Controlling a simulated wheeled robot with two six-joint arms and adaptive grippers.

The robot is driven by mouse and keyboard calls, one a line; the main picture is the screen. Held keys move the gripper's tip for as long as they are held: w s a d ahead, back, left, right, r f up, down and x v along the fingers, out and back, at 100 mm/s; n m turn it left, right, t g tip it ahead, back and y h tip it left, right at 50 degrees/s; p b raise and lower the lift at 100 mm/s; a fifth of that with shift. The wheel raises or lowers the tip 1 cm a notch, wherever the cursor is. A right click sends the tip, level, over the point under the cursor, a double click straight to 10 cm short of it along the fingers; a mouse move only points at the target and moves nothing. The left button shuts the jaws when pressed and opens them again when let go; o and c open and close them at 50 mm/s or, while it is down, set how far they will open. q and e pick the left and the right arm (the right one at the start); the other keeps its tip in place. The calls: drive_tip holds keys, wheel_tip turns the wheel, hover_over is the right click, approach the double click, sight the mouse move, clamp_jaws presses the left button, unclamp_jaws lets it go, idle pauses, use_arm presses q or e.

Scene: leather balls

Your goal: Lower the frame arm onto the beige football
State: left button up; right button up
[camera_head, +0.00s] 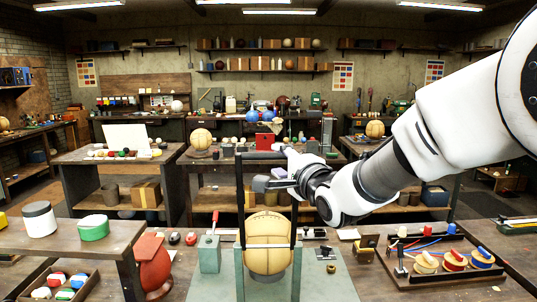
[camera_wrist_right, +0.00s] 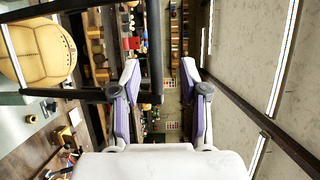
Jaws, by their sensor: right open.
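The beige football (camera_head: 268,230) sits on a green base plate (camera_head: 330,284) on the front bench, inside a dark upright frame. The frame arm (camera_head: 240,200) stands raised, its two side bars rising past the ball to a top crossbar. My right gripper (camera_head: 268,181) is open just below crossbar height, near the frame's upper part. In the right wrist view, the crossbar (camera_wrist_right: 155,45) appears between the open fingers (camera_wrist_right: 158,66), with a gap on both sides. The football (camera_wrist_right: 40,52) is at the left there. My left gripper is not in view.
A tray with spools (camera_head: 440,262) lies to the right. White (camera_head: 39,219) and green (camera_head: 94,228) tubs stand on the left shelf.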

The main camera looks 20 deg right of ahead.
sight(269, 156)
drive_tip(key=w, duration=0.2)
drive_tip(key=w+p, duration=0.1)
drive_tip(key=w, duration=0.1)
drive_tip(key=w+p, duration=0.1)
drive_tip(key=w, duration=0.2)
drive_tip(key=shift+a+f, duration=0.25)
drive_tip(key=shift+a, duration=0.15)
drive_tip(key=shift+w+a+f, duration=0.1)
drive_tip(key=shift+w, duration=0.05)
drive_tip(key=shift+d, duration=0.2)
drive_tip(key=shift+c, duration=0.9)
clamp_jaws()
